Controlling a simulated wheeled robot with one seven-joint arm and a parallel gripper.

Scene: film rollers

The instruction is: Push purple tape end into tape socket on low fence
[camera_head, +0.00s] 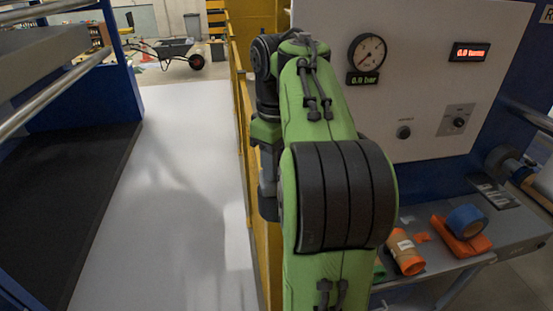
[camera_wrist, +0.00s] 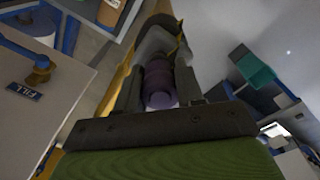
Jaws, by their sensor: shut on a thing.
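In the wrist view, my gripper (camera_wrist: 158,82) has its two dark fingers on either side of a purple tape end (camera_wrist: 158,75) and is shut on it. The tape end is roughly cylindrical, with a pale lilac face toward the camera. Just beyond it is a dark grey part with a yellow edge, perhaps the tape socket (camera_wrist: 157,39); I cannot tell whether the tape end touches or enters it. The yellow low fence (camera_head: 247,150) runs along the left of my green arm in the head view. My arm hides my gripper and the tape end there.
A white panel with a gauge (camera_head: 366,53) and a knob (camera_head: 458,121) stands right of my arm. A grey shelf below it holds a blue tape roll (camera_head: 467,221) and orange items. A pale floor strip (camera_head: 170,190) left of the fence is clear. A wheelbarrow (camera_head: 172,50) stands far back.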

